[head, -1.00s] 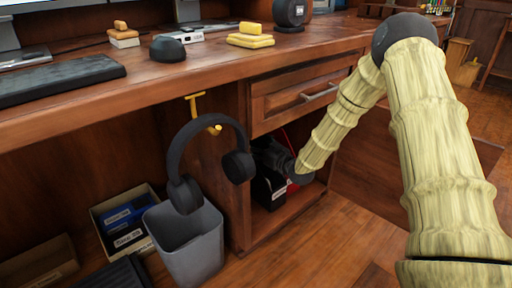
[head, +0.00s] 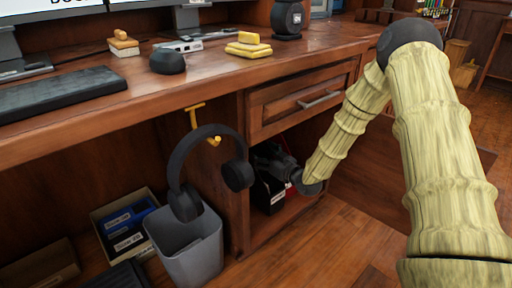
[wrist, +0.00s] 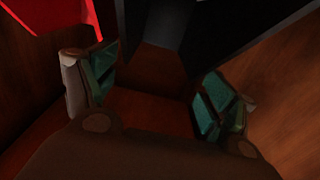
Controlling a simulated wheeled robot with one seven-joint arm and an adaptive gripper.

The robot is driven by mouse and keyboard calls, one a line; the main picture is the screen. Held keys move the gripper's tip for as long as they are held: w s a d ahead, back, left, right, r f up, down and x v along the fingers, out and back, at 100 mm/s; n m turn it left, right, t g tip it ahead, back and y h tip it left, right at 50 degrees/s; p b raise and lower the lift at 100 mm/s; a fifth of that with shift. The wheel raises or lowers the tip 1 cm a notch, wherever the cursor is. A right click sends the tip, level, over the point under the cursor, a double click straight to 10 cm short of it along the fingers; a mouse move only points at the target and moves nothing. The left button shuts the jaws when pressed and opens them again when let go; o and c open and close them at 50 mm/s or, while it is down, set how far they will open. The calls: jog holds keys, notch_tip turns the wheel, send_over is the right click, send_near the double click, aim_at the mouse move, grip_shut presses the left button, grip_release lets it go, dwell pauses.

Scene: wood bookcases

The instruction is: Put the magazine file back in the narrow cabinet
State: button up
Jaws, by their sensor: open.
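The narrow cabinet (head: 247,240) is the open compartment below the drawer in the desk. A black magazine file (head: 264,197) with a white label stands inside it, partly hidden by my gripper. My gripper (head: 268,158) is at the cabinet opening, close to the upper part of the file. In the wrist view the open fingers (wrist: 155,92) have teal pads and an empty gap between them. A dark file-like shape (wrist: 165,22) is ahead of the gap, and a red thing (wrist: 55,15) is at upper left. Whether a finger touches the file cannot be told.
A drawer (head: 300,100) with a metal handle is shut above the opening. Black headphones (head: 178,165) hang from a yellow hook left of it, over a grey bin (head: 190,255). A wooden panel, seemingly the open door (head: 365,175), stands at right.

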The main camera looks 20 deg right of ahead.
jog(key=p+v, duration=0.3)
jog(key=v, duration=0.5)
